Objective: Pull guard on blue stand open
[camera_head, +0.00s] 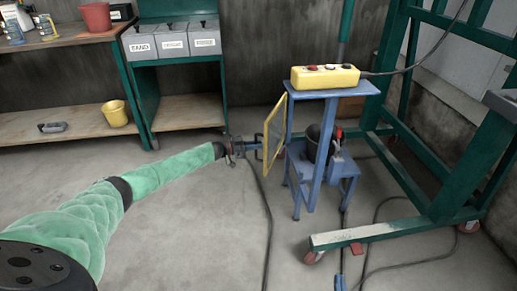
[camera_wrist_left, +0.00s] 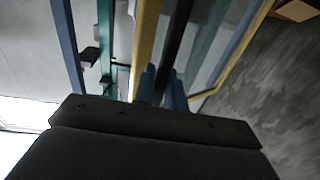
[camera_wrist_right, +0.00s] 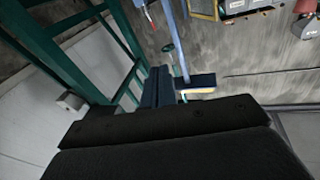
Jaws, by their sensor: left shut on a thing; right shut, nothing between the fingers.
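The blue stand (camera_head: 314,160) stands in the middle of the head view. Its guard (camera_head: 275,128), a yellow-framed panel, hangs at its left side, angled outward from the post. My left gripper (camera_head: 256,147) is at the guard's left edge, shut on the dark guard handle. In the left wrist view, the blue fingers (camera_wrist_left: 164,88) close around a dark bar beside the yellow frame (camera_wrist_left: 146,45). My right gripper (camera_wrist_right: 158,86) shows in the right wrist view, shut with nothing between its fingers. I cannot make it out clearly in the head view.
A green wheeled frame (camera_head: 400,230) stands to the right. Cables (camera_head: 268,215) lie on the floor. A workbench (camera_head: 60,85) is at the back left.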

